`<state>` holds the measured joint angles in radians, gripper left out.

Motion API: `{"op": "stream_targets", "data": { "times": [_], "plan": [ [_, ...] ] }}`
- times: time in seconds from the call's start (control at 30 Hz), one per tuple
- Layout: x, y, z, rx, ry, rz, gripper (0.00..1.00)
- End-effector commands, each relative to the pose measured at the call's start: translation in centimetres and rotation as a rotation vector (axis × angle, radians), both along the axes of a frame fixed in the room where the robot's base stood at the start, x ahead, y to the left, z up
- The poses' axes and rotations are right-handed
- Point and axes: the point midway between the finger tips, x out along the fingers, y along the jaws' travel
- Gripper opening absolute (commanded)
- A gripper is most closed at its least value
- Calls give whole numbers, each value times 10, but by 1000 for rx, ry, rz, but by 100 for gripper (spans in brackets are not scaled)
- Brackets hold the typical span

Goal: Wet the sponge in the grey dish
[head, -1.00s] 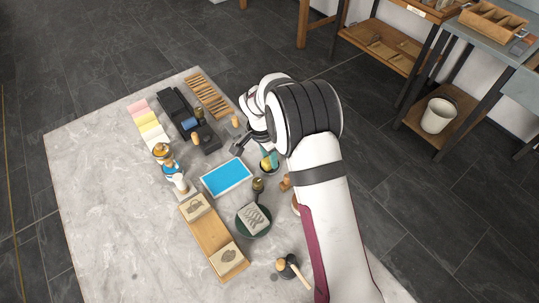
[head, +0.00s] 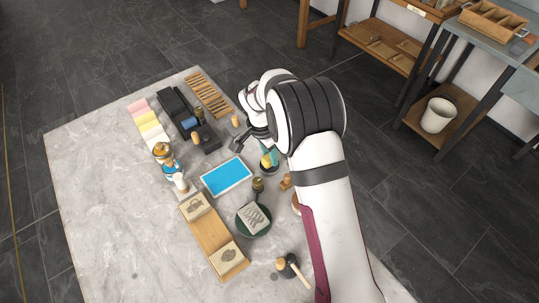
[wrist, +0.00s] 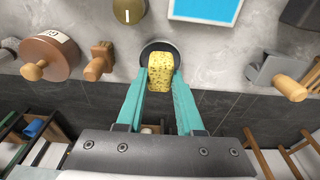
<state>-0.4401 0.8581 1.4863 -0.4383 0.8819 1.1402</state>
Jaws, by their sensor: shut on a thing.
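The yellow speckled sponge (wrist: 161,72) is held between the teal fingers of my gripper (wrist: 160,88) in the wrist view. My gripper is shut on it. The small round dark grey dish (wrist: 152,45) shows just behind the sponge, partly covered by it. In the head view the sponge (head: 266,161) is at the dish (head: 268,171), below the teal fingers (head: 273,157). I cannot tell whether the sponge touches the dish or hangs just above it. Any water in the dish is hidden.
A blue screen in a pale frame (head: 227,177) lies left of the dish. A green round plate with a grey slab (head: 253,216) is nearer. Bare marble (head: 120,230) is at the left.

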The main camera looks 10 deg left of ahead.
Motion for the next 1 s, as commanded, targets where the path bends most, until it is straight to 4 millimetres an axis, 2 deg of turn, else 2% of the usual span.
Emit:
{"op": "stream_targets", "data": {
  "times": [0.5, 1.0],
  "plan": [
    [0, 0, 56, 1, -1, 0, 0],
    [0, 0, 58, 0, 0, 0, 0]
  ]
}}
